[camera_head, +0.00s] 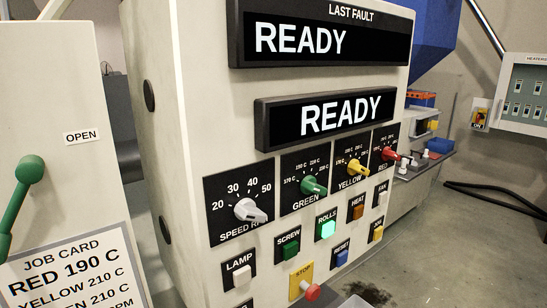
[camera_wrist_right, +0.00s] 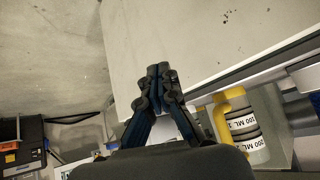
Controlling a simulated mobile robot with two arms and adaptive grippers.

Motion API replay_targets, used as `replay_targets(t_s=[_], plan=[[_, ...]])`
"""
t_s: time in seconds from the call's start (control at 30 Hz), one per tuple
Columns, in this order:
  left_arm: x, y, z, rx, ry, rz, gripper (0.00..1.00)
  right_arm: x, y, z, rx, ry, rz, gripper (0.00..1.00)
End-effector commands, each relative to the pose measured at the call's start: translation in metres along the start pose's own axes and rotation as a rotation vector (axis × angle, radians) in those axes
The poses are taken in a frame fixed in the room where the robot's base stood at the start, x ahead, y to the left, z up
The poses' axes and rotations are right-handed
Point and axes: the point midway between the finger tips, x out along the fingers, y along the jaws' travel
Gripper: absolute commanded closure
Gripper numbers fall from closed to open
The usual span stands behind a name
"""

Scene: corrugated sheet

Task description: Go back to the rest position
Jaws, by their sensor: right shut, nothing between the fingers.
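My right gripper (camera_wrist_right: 160,75) shows in the right wrist view, its dark fingers together with nothing between them. It points toward the border between a bare concrete surface and a pale panel (camera_wrist_right: 220,35), and I cannot tell the distance to either. Neither gripper shows in the head view. There the control cabinet (camera_head: 150,40) fills the middle, with no arm in front of it. Its upper display (camera_head: 310,40) and lower display (camera_head: 330,115) both read READY. The ROLLS button (camera_head: 326,229) glows green.
A green lever (camera_head: 25,180) and a job card (camera_head: 70,275) are at the left. A red stop button (camera_head: 312,292) sticks out low on the cabinet. Yellow and white containers (camera_wrist_right: 245,125) and a black and orange object (camera_wrist_right: 22,150) show in the wrist view.

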Motion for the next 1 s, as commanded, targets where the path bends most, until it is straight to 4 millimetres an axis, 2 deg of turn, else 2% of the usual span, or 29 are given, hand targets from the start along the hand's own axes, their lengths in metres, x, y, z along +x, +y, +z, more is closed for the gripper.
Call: replay_targets(t_s=[0.03, 0.1, 0.17, 0.2, 0.3, 0.4, 0.5, 0.6, 0.7, 1.0], plan=[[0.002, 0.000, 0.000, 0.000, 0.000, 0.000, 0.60, 0.003, 0.008, 0.042, -0.026, -0.068, 0.005, 1.00], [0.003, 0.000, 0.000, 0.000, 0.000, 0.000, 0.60, 0.002, 0.019, 0.095, -0.062, -0.156, 0.008, 1.00], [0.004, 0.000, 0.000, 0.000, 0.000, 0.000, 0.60, -0.003, 0.028, 0.140, -0.092, -0.228, 0.009, 1.00], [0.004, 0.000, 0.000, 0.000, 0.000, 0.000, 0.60, -0.008, 0.035, 0.170, -0.111, -0.277, 0.009, 1.00], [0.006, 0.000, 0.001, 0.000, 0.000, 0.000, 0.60, -0.026, 0.052, 0.240, -0.156, -0.394, 0.009, 1.00], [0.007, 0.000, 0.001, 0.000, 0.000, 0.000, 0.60, -0.048, 0.067, 0.298, -0.193, -0.493, 0.008, 1.00], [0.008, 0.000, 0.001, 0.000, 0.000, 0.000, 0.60, -0.069, 0.079, 0.339, -0.219, -0.565, 0.005, 1.00], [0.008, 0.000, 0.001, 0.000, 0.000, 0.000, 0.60, -0.083, 0.086, 0.363, -0.233, -0.610, 0.003, 1.00], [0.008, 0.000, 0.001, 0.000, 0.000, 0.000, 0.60, -0.089, 0.089, 0.373, -0.240, -0.628, 0.003, 1.00], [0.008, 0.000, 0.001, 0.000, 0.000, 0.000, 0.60, -0.090, 0.089, 0.374, -0.241, -0.630, 0.003, 1.00]])
